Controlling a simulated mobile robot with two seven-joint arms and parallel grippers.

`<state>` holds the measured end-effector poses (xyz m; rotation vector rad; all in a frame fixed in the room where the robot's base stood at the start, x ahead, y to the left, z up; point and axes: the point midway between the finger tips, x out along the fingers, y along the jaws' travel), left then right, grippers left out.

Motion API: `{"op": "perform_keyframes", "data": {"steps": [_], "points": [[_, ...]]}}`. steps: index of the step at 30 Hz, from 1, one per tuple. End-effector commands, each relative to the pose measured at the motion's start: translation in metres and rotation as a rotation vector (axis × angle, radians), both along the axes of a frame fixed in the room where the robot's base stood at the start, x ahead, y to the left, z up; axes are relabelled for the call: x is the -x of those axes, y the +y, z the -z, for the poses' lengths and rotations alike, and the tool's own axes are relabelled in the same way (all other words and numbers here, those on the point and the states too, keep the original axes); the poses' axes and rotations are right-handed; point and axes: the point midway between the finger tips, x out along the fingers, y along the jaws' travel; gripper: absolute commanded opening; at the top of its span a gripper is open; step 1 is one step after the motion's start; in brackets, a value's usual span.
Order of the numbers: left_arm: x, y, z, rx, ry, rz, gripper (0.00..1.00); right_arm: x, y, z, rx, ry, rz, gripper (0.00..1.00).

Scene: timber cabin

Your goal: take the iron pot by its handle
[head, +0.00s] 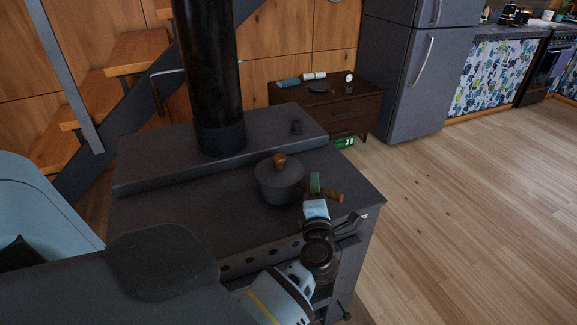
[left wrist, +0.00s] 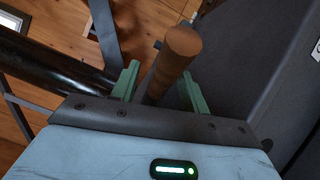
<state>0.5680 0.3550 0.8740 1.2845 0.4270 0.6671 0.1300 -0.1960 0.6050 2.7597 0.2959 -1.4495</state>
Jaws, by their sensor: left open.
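The dark iron pot (head: 275,188) stands on the black stove top (head: 225,220), with its lid and round wooden knob (head: 280,159) on. Its wooden handle (head: 331,195) points right, toward the stove's right edge. My left gripper (head: 314,184) is at the handle, just right of the pot. In the left wrist view the brown handle (left wrist: 172,62) stands between the two green fingers of the left gripper (left wrist: 160,85). The fingers are apart, with a gap visible beside the handle. The handle's inner end is hidden behind the gripper in the head view. My right gripper is not in view.
A black stovepipe (head: 210,80) rises from the raised back ledge of the stove. Behind are a low brown cabinet (head: 345,112) and a grey fridge (head: 413,75). The wooden floor (head: 460,220) at right is clear.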

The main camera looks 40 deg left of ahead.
Motion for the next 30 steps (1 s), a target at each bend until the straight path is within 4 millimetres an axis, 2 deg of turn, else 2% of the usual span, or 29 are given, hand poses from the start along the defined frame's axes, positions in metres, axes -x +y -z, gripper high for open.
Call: {"op": "perform_keyframes", "data": {"steps": [4, 13, 24, 30], "points": [[-0.0127, 0.0111, -0.0016, -0.001, 0.0, 0.0, 0.45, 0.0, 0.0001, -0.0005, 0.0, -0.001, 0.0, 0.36], [-0.0153, 0.0138, -0.0006, 0.001, 0.001, 0.0, 0.45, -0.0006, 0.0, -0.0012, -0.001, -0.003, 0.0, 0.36], [-0.0151, 0.0135, -0.0007, 0.001, 0.001, 0.0, 0.0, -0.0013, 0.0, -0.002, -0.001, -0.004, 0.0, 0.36], [-0.0156, 0.0135, -0.0033, -0.004, -0.003, 0.0, 0.0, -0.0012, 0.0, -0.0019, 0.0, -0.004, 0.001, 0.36]]}}
